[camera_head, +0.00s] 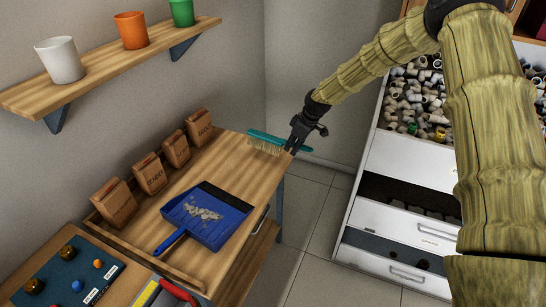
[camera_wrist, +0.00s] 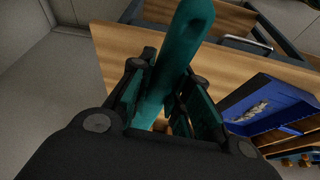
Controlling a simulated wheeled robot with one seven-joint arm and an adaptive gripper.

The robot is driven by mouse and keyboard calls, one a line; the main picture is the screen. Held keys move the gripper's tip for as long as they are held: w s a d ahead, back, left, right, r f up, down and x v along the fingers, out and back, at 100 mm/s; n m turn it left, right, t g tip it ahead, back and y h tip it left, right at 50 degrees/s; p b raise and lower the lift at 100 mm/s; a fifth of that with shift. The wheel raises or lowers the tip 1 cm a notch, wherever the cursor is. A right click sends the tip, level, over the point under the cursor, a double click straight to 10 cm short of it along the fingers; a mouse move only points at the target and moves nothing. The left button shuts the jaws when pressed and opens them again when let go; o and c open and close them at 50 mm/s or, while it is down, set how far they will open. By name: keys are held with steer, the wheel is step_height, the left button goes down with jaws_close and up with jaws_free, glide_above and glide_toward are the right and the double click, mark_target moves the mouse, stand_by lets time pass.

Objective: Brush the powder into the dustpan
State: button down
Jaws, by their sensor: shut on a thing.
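The blue dustpan (camera_head: 222,226) lies on the wooden bench with its dark lip toward the back right and its handle toward the front left. Pale powder (camera_head: 203,212) lies in a patch inside the dustpan. The powder also shows in the wrist view (camera_wrist: 250,112), inside the dustpan (camera_wrist: 282,104). My gripper (camera_head: 298,140) is shut on the teal brush (camera_head: 266,136) by its handle, at the bench's far right corner. The brush's pale bristles point down near the bench top; I cannot tell if they touch. The brush handle (camera_wrist: 178,55) runs between the fingers in the wrist view.
Several brown paper packages (camera_head: 150,174) stand along the bench's left side. A shelf (camera_head: 105,62) above holds white, orange and green cups. A white drawer cabinet (camera_head: 410,165) with pipe fittings stands at right. The bench top (camera_head: 232,168) between brush and dustpan is clear.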

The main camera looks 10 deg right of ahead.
steer(key=w+d, duration=0.2)
steer(key=d, duration=0.3)
steer(key=shift+s+a+f+b, duration=0.65)
steer(key=shift+f+b, duration=0.75)
steer(key=shift+f, duration=2.55)
steer(key=s+a+p, duration=0.2)
steer(key=s+a, duration=0.3)
steer(key=a, duration=0.2)
steer(key=s+a+p, duration=0.2)
steer(key=s+a, duration=0.4)
steer(key=s+a+p, duration=0.2)
steer(key=s+a, duration=0.4)
steer(key=a, duration=0.1)
steer(key=shift+s+a+r, duration=0.15)
steer(key=shift+s+a, duration=0.1)
steer(key=shift+a, duration=0.1)
steer(key=s+a+p, duration=0.1)
steer(key=s+a, duration=0.5)
steer(key=shift+s+r, duration=0.1)
steer(key=shift+r, duration=0.1)
steer(key=w+d+r+p, duration=0.4)
steer(key=r+p, duration=0.1)
steer(key=r, duration=0.3)
steer(key=shift+r, duration=0.4)
steer(key=shift+w+m, duration=0.15)
steer(key=shift+m, duration=0.15)
